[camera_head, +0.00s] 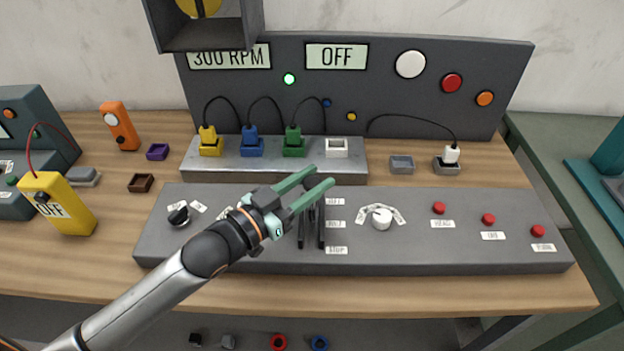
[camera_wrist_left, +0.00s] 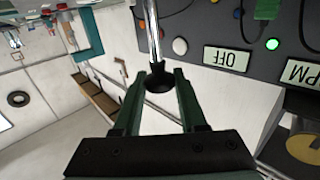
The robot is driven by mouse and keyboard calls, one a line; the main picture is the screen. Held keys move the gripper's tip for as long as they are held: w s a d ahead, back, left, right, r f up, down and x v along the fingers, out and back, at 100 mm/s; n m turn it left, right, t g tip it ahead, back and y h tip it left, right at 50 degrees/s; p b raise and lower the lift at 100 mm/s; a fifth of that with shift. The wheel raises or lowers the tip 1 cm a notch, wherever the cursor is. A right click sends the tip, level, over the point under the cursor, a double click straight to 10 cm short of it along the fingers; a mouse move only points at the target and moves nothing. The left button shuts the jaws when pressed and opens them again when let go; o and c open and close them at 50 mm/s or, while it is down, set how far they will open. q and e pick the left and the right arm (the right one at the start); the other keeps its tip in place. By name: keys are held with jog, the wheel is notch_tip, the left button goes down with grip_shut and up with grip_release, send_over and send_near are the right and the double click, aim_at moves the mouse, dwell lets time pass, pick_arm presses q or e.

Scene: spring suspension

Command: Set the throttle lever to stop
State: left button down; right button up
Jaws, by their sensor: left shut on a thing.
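The throttle lever is a chrome rod with a black knob (camera_wrist_left: 158,80), clear in the left wrist view. In the head view it is mostly hidden by my left gripper (camera_head: 312,180). The green fingers of my left gripper also show in the left wrist view (camera_wrist_left: 160,95), on both sides of the knob, shut on it. The lever's dark slotted guide (camera_head: 312,235) runs front to back on the grey console. The STOP label (camera_head: 336,250) is beside its near end, with two more labels above. The gripper is over the guide's far end. My right gripper is not in view.
The console (camera_head: 420,257) also carries a white rotary knob (camera_head: 381,219), a black knob (camera_head: 179,216) and red buttons (camera_head: 488,219). Behind it, a raised strip (camera_head: 270,172) holds coloured plugs and cables.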

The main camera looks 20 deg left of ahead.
pick_arm(q)
jog(key=shift+s+f, duration=0.1)
dwell(0.4)
jog(key=shift+s+d+f+m+b, duration=0.15)
jog(key=shift+s+m+b, duration=0.2)
jog(key=shift+b, duration=0.25)
jog(key=shift+s+d+f+m+t+h+b, duration=0.2)
jog(key=shift+s+d+m+t+h+b, duration=0.15)
jog(key=shift+s, duration=0.45)
jog(key=shift+s+d+f+m+t+h+b, duration=0.1)
jog(key=shift+s+f+m+t+h+b, duration=0.25)
jog(key=shift+s, duration=0.4)
jog(key=shift+s+d+f+m+t+h+b, duration=0.2)
jog(key=shift+s+m, duration=0.25)
jog(key=shift+s, duration=0.35)
jog(key=shift+c, duration=2.3)
grip_release()
jog(key=shift+r, duration=0.15)
jog(key=shift+s, duration=0.1)
